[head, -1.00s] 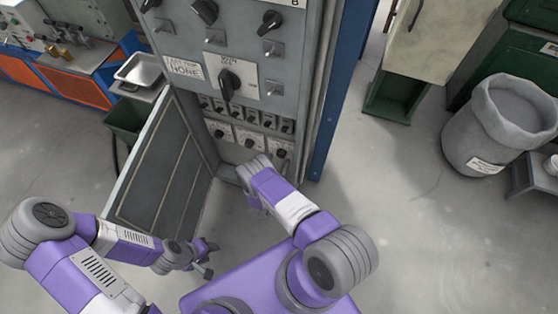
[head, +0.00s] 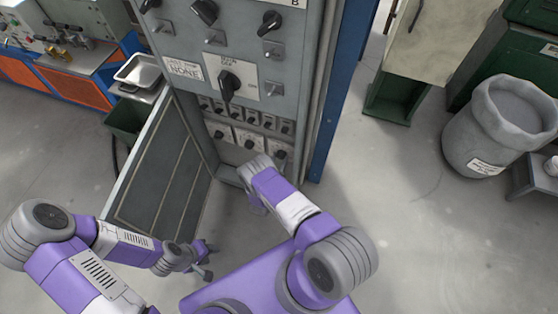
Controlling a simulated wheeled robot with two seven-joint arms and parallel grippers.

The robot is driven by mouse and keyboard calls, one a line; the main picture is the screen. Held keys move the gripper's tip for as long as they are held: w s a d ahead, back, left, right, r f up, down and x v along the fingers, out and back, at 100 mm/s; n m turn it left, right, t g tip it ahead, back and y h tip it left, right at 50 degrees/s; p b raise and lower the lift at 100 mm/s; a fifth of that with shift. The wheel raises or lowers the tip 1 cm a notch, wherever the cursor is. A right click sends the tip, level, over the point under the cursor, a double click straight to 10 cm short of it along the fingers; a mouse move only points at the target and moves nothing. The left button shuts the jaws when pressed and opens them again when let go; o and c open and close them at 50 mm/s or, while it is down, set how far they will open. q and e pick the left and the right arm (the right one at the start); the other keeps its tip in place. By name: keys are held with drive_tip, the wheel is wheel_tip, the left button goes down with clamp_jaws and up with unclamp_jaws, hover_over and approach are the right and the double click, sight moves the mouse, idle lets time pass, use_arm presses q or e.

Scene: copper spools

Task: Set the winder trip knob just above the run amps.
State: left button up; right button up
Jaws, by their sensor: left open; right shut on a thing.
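The grey control cabinet stands with its lower door (head: 160,175) swung open to the left. Behind it are two rows of small black knobs (head: 236,111); the lower row has white dial plates, with a middle knob (head: 249,144) and a right knob (head: 280,153). Above is a large black rotary switch (head: 229,84) on a white plate. My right arm reaches to just below the dial row, and its wrist end (head: 254,167) covers the panel there. My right gripper's fingers and what they hold are hidden. My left gripper (head: 207,260) is open and empty, low in front of the door.
A card reading "NONE" (head: 184,69) is stuck on the cabinet at left; its upper line is too small to read surely. Toggle switches and more rotary knobs (head: 271,20) sit above. A grey bin (head: 498,125) stands at right. The floor between bin and cabinet is clear.

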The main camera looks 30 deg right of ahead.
drive_tip(key=shift+m, duration=0.3)
drive_tip(key=m, duration=0.3)
drive_tip(key=shift+m, duration=0.4)
drive_tip(key=m, duration=0.4)
drive_tip(key=shift+m, duration=0.3)
drive_tip(key=m+p, duration=0.1)
drive_tip(key=m, duration=0.7)
drive_tip(key=shift+a, duration=0.1)
drive_tip(key=shift+m+p, duration=0.3)
drive_tip(key=shift+m, duration=0.1)
drive_tip(key=o, duration=1.1)
drive_tip(key=shift+r, duration=0.1)
drive_tip(key=shift+c, duration=0.2)
